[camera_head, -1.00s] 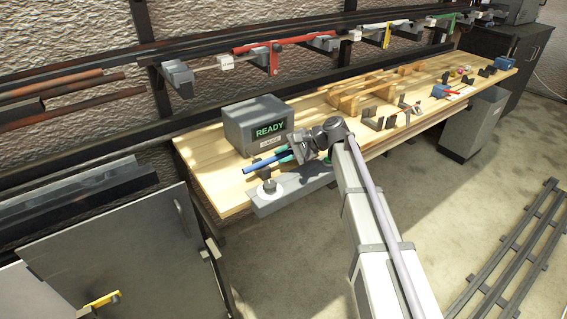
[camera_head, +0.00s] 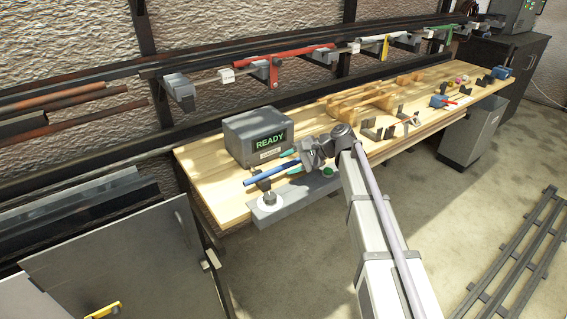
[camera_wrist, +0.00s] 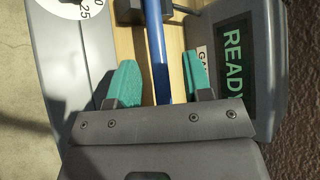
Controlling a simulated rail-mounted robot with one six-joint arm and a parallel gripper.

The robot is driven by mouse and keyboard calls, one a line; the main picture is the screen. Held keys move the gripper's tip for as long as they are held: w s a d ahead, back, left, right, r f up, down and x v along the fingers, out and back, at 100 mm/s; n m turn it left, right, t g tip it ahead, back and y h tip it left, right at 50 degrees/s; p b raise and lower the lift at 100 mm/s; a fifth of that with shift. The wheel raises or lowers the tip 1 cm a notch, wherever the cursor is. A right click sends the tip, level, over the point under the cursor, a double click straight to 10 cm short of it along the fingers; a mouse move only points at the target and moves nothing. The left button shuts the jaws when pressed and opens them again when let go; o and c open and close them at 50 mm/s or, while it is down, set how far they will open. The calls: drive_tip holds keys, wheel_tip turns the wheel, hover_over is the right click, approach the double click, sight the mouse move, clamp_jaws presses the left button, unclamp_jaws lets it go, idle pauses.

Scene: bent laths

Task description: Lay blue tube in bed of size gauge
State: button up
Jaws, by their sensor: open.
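The blue tube (camera_head: 268,174) lies lengthwise over the size gauge, its left part at a dark support (camera_head: 263,184). In the wrist view, the blue tube (camera_wrist: 157,45) runs between my two teal fingertips, with a gap on each side. My gripper (camera_head: 294,162) is open around the tube, and the wrist view shows the open gripper (camera_wrist: 162,78) too. The size gauge has a grey base (camera_head: 297,198) with a round white dial (camera_head: 267,200) and a box reading READY (camera_head: 258,138). The tube's right end is hidden by my gripper, so its full seating cannot be told.
The wooden bench (camera_head: 200,165) carries wooden blocks (camera_head: 365,97) and dark brackets (camera_head: 370,130) to the right. A rack with a red tube (camera_head: 297,55) runs along the wall behind. A grey bin (camera_head: 470,130) stands at the bench's front right.

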drive_tip(key=p+v, duration=0.4)
drive_tip(key=v, duration=0.5)
drive_tip(key=s+d+f+n+h, duration=0.2)
drive_tip(key=s+d+h, duration=0.1)
drive_tip(key=s, duration=0.5)
drive_tip(key=s+d+f+n+h, duration=0.2)
drive_tip(key=s+d+h, duration=0.2)
drive_tip(key=s, duration=0.5)
drive_tip(key=s+d+f+n+h, duration=0.2)
drive_tip(key=s+h, duration=0.3)
drive_tip(key=s, duration=0.3)
drive_tip(key=shift+s+d+f+n+p, duration=0.3)
drive_tip(key=shift+d+f+p, duration=0.1)
drive_tip(key=shift+d+f, duration=0.25)
